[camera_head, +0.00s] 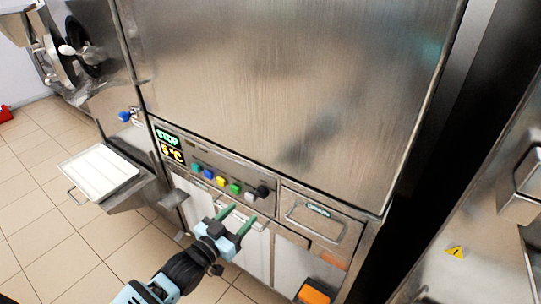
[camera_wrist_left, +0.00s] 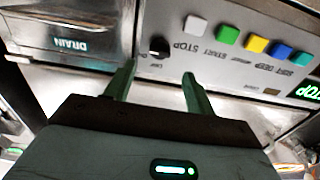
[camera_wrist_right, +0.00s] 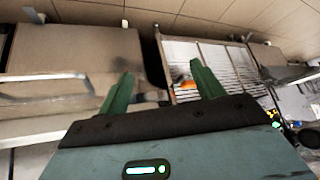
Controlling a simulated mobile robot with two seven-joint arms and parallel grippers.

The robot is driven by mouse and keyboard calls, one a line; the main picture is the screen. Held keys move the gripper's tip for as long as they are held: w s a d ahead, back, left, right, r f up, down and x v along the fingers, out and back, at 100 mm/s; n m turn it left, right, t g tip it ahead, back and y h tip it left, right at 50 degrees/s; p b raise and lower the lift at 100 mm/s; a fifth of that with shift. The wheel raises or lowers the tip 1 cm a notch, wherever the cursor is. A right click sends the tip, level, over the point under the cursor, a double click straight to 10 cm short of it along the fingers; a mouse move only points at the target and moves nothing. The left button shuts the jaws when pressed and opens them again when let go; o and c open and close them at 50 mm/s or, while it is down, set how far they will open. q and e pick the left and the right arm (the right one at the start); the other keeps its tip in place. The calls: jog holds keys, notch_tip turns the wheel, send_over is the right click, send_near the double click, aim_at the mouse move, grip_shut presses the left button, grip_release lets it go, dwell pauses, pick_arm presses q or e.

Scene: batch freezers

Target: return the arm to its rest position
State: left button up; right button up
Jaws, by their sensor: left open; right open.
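My left gripper (camera_head: 236,219) is open and empty in front of the freezer's control panel (camera_head: 215,172), just below its row of buttons. In the left wrist view, its two green fingers (camera_wrist_left: 158,85) stand apart below the black knob (camera_wrist_left: 159,47) and the white button (camera_wrist_left: 196,25); I cannot tell whether they touch the panel. My right gripper (camera_wrist_right: 162,88) shows only in the right wrist view, open with nothing between its fingers. The display reads STOP (camera_head: 167,137) and 5 °C.
A drain drawer (camera_head: 318,216) sits right of the buttons. A white tray (camera_head: 98,172) on a metal shelf stands at left. Another steel machine (camera_head: 470,240) with a warning sign is at right. Tiled floor (camera_head: 45,235) is open at lower left.

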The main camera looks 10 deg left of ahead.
pick_arm(q)
jog(key=s+f+g+y+p, duration=0.1)
jog(key=s+f+g+p, duration=0.1)
jog(key=s, duration=1)
jog(key=s+f+n+g+y+p, duration=0.1)
jog(key=s+f, duration=0.4)
jog(key=s, duration=0.8)
jog(key=s+f+n+g+y+p, duration=0.1)
jog(key=s+f+g+y+p, duration=0.1)
jog(key=s, duration=1.1)
jog(key=f+g+p, duration=0.1)
jog(key=g+p, duration=0.1)
jog(key=g, duration=0.1)
jog(key=shift+d+f, duration=0.2)
jog(key=shift+f, duration=0.15)
pick_arm(e)
jog(key=w+r+t, duration=0.1)
jog(key=w+r, duration=0.4)
jog(key=r, duration=0.3)
jog(key=shift+d+r+t, duration=0.25)
jog(key=shift+d+t, duration=0.15)
jog(key=shift+d, duration=0.05)
pick_arm(q)
jog(key=shift+s, duration=0.15)
pick_arm(e)
jog(key=shift+w, duration=0.1)
